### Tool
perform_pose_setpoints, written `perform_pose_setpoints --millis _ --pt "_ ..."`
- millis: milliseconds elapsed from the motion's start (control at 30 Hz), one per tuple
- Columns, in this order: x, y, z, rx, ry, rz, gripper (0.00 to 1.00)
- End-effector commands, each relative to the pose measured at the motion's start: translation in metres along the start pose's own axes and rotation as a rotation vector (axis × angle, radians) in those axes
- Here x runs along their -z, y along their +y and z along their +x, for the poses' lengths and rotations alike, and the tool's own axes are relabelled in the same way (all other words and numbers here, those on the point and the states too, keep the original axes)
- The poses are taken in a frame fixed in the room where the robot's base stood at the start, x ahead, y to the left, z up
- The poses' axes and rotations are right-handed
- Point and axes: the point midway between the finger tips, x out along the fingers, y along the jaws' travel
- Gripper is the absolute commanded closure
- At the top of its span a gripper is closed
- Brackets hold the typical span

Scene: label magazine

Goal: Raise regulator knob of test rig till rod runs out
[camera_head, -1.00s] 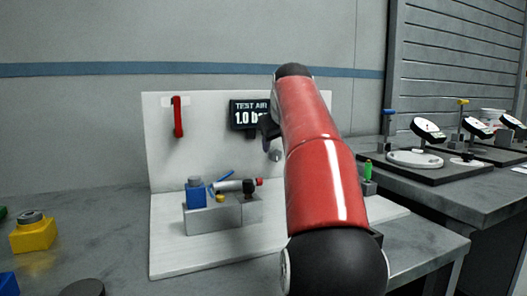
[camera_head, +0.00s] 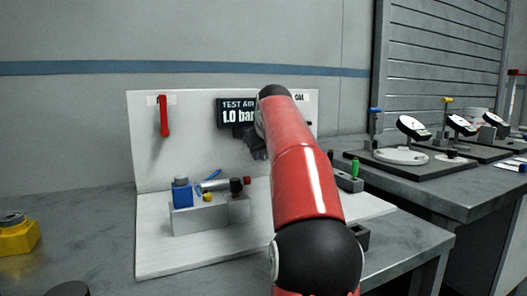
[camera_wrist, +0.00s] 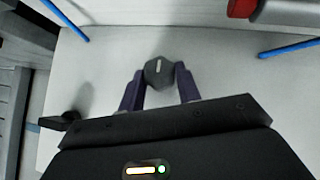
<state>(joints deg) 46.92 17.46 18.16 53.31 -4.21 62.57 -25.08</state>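The test rig has a white back panel (camera_head: 200,135) and base. Its black display (camera_head: 236,113) reads "TEST AIR" and about 1.0 bar. In the wrist view, a dark grey knob (camera_wrist: 159,72) with a white mark lies between the fingertips of my gripper (camera_wrist: 159,76). The fingers are apart on either side of it; I cannot tell whether they touch it. In the head view my gripper (camera_head: 257,147) is at the panel below the display, and the knob is hidden. A silver cylinder (camera_head: 214,186) with a red end lies on a grey block (camera_head: 200,218); no extended rod is clearly visible.
A red lever (camera_head: 164,117) is on the panel's left. A blue block (camera_head: 181,192) sits beside the cylinder. Blue tubes (camera_wrist: 288,48) show in the wrist view. A yellow block (camera_head: 18,238) stands at left. Dial gauges (camera_head: 414,128) stand on the right bench.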

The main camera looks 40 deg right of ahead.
Motion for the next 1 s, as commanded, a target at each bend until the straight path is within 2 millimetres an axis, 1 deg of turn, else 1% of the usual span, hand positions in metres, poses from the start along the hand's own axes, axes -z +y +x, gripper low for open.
perform_pose_setpoints --millis 33,67,100,233,533,867,900,1000 --pt "0.0 0.0002 -0.0002 -0.001 0.0 0.0 0.84" --pt "0.0 0.0002 -0.0002 -0.001 0.0 0.0 0.88" --pt "0.0 0.0002 -0.0002 0.0 0.0 0.0 0.89" --pt "0.0017 0.0023 -0.002 0.026 -0.002 0.027 0.9" --pt "0.0012 0.0052 -0.0014 0.182 -0.002 0.183 0.89" --pt "0.0002 0.0042 0.0 0.197 0.002 0.198 0.89" --pt "0.0002 0.0042 -0.0001 0.197 0.002 0.198 0.64" --pt "0.0001 0.0041 0.0 0.197 0.001 0.197 0.51"
